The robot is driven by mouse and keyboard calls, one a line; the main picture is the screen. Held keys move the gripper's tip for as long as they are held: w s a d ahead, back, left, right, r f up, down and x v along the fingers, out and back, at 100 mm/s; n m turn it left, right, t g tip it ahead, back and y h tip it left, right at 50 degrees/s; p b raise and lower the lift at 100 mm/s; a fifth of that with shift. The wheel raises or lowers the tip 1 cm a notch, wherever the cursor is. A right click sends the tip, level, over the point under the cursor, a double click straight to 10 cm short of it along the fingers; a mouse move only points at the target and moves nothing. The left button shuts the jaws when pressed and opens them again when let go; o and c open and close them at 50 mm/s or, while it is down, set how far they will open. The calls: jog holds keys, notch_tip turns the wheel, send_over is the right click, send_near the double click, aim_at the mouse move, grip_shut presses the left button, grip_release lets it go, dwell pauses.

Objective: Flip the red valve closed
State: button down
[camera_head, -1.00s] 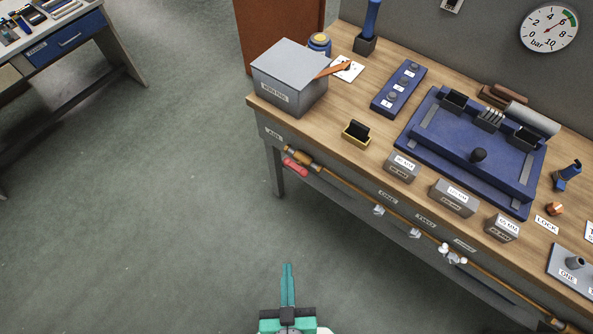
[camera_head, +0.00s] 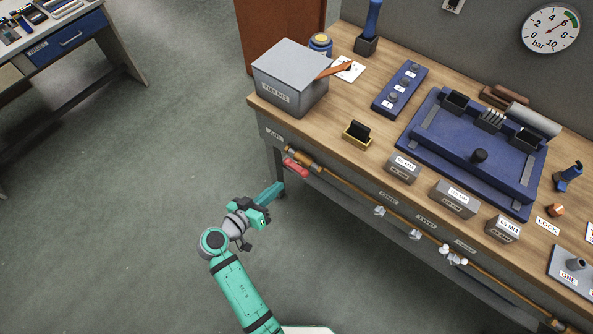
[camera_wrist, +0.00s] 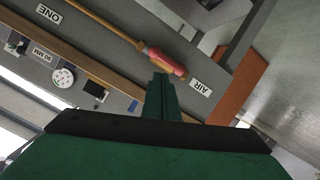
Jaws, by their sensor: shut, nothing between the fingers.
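The red valve handle (camera_head: 296,168) sits at the left end of an orange-brown pipe on the bench front, below the AIR label. In the head view it runs roughly along the pipe, slightly below it. The red handle also shows in the wrist view (camera_wrist: 164,62), just beyond my fingertips. My gripper (camera_head: 277,190) is shut and empty, below and left of the handle in the head view. In the wrist view its green fingers (camera_wrist: 162,84) point at the handle, and the fingertips overlap its lower edge. I cannot tell whether they touch.
The pipe (camera_head: 350,194) runs along the bench front with several pale fittings. A grey box (camera_head: 290,75) stands on the bench corner above the valve. A bench leg (camera_head: 279,160) is behind the valve.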

jog(key=r, duration=0.1)
jog(key=w+r+m+h, duration=0.1)
jog(key=a+r+h, duration=0.1)
jog(key=shift+w+r+m, duration=0.2)
jog(key=shift+r+m, duration=0.1)
jog(key=shift+r, duration=0.05)
jog(key=shift+w, duration=0.1)
send_over(298, 171)
jog(key=a, duration=0.2)
notch_tip(298, 171, down, 2)
jog(key=f, duration=0.1)
jog(key=s+d+f, duration=0.1)
jog(key=f, duration=0.1)
jog(key=shift+d, duration=0.1)
jog(key=shift+s+d+f, duration=0.2)
jog(key=shift+f, duration=0.3)
jog(key=shift+d, duration=0.1)
jog(key=shift+d, duration=0.1)
